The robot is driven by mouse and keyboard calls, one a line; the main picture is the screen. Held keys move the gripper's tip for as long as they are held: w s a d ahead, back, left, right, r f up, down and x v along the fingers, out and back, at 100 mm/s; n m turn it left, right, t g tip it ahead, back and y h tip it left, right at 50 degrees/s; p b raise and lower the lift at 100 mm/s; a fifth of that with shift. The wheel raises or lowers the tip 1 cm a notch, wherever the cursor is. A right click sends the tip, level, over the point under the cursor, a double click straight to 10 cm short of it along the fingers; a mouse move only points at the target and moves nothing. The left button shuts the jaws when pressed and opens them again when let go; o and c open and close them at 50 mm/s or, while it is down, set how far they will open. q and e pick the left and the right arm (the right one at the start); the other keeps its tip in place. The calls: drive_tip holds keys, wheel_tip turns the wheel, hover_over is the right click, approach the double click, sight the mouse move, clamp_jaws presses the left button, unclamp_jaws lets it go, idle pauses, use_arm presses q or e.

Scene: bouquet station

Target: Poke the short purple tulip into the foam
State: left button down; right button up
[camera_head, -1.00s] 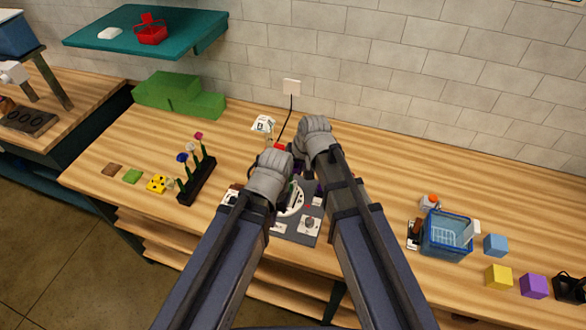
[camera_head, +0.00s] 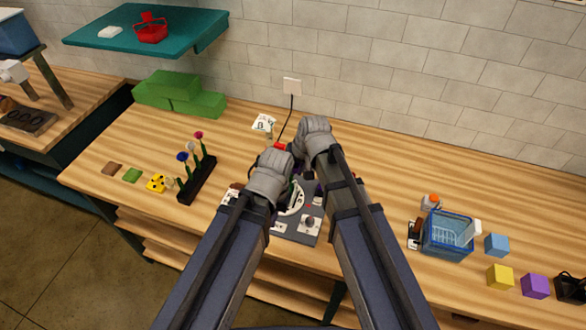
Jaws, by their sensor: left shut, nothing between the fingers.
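Both my grippers are over the grey mat (camera_head: 300,228) at the middle of the bench. My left gripper (camera_head: 277,172) is shut and holds nothing; its fingertips are mostly hidden behind its own wrist. My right gripper (camera_head: 316,140) is beside it to the right, its fingers hidden by the arm. A small dark purple patch (camera_head: 318,189) shows between the arms; I cannot tell if it is the short purple tulip. Green stems show by the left gripper. The foam is not clearly seen; my arms cover much of the mat.
A black rack (camera_head: 197,182) holds several flowers with blue, white and magenta heads. Green blocks (camera_head: 180,95) stand at the back left. A blue basket (camera_head: 447,238) and coloured cubes, one of them purple (camera_head: 534,286), are at the right. The back right bench is clear.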

sight(296, 165)
drive_tip(key=shift+a+f+b, duration=0.15)
drive_tip(key=shift+f+b, duration=0.65)
drive_tip(key=shift+a+f+b, duration=0.15)
drive_tip(key=shift+f+b, duration=0.6)
idle(2.8)
idle(0.7)
drive_tip(key=o, duration=0.9)
drive_tip(key=shift+r, duration=0.15)
drive_tip(key=shift+p+v, duration=3.15)
